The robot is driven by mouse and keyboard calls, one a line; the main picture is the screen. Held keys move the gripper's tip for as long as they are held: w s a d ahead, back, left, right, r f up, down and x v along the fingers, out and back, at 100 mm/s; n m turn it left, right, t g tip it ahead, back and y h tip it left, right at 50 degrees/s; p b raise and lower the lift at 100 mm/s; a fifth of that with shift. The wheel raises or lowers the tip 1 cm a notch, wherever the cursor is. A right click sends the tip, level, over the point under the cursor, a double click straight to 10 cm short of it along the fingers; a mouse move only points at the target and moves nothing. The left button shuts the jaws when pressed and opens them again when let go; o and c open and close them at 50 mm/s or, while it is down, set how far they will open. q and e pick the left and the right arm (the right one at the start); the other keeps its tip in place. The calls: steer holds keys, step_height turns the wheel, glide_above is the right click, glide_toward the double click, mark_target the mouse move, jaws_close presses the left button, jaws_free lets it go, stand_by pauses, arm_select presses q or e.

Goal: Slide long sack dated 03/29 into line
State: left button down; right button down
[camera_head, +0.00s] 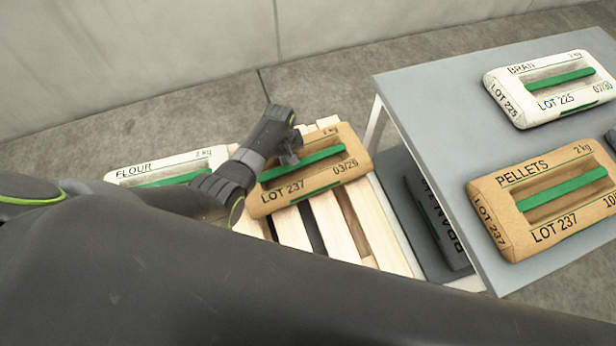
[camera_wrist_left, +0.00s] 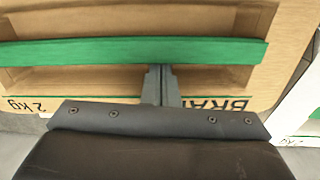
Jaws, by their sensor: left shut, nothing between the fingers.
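The brown long sack (camera_head: 325,173) lies on the wooden pallet (camera_head: 335,225), marked LOT 237 with a date that looks like 03/26 or 03/29. Its green stripe and upside-down BRAN print fill the left wrist view (camera_wrist_left: 60,52). It lies slightly askew to the white FLOUR sack (camera_head: 165,170) on its left. My left gripper (camera_head: 290,156) is shut and empty, at the sack's upper face. In the left wrist view its fingertips (camera_wrist_left: 160,72) overlap the green stripe; I cannot tell if they touch. My left wrist hides the sack's left upper part.
A grey table (camera_head: 440,115) at right holds a white BRAN sack (camera_head: 545,95) and a brown PELLETS sack (camera_head: 545,220). A dark sack (camera_head: 432,225) lies beneath the table, beside the pallet. Bare slats show in front of the brown sack. My dark arm covers the foreground.

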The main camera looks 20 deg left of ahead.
arm_select(q)
steer(key=shift+s+a+p, duration=0.3)
steer(key=shift+s+a, duration=0.1)
steer(key=shift+a, duration=0.05)
steer(key=shift+w, duration=0.1)
